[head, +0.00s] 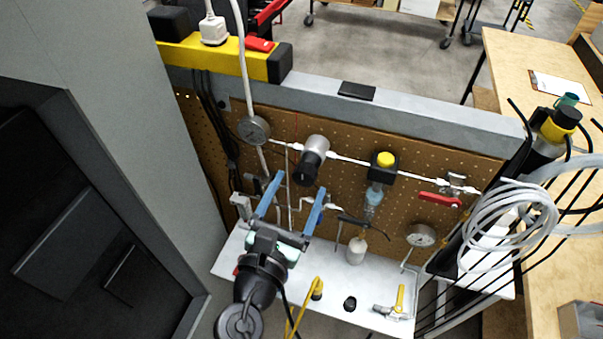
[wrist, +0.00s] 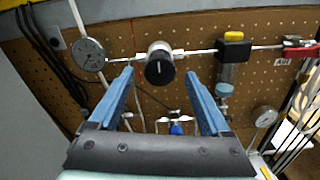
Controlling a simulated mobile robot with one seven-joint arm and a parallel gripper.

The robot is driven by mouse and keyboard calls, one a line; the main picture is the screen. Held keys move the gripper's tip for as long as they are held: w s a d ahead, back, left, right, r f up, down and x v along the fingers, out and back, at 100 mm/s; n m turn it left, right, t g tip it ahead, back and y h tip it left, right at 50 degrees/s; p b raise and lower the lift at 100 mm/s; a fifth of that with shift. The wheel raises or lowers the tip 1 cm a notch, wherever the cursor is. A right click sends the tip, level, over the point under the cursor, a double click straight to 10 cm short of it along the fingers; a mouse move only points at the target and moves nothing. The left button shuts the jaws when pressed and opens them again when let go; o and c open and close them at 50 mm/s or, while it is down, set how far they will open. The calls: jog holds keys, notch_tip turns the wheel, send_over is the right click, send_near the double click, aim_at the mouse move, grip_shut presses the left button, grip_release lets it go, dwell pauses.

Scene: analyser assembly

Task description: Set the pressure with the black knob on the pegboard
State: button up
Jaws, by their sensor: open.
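The black knob (head: 306,170) is the dark end of a silver regulator body (head: 317,144) on the brown pegboard (head: 340,170). In the wrist view the knob (wrist: 159,72) faces me at the upper middle, beyond my fingertips. My gripper (head: 296,187) has two blue fingers, spread open and empty, below and in front of the knob. In the wrist view my gripper (wrist: 158,73) has one finger on each side of the knob's line, and they do not touch it. A round pressure gauge (head: 254,130) is left of the knob; it also shows in the wrist view (wrist: 88,54).
A yellow-topped black valve (head: 384,160) and a red lever (head: 438,200) sit right of the knob on the same pipe. A second gauge (head: 421,235) is lower right. A white shelf (head: 340,300) lies below. Coiled white tubing (head: 505,225) hangs at right.

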jog(key=shift+x, duration=1.3)
grip_shut()
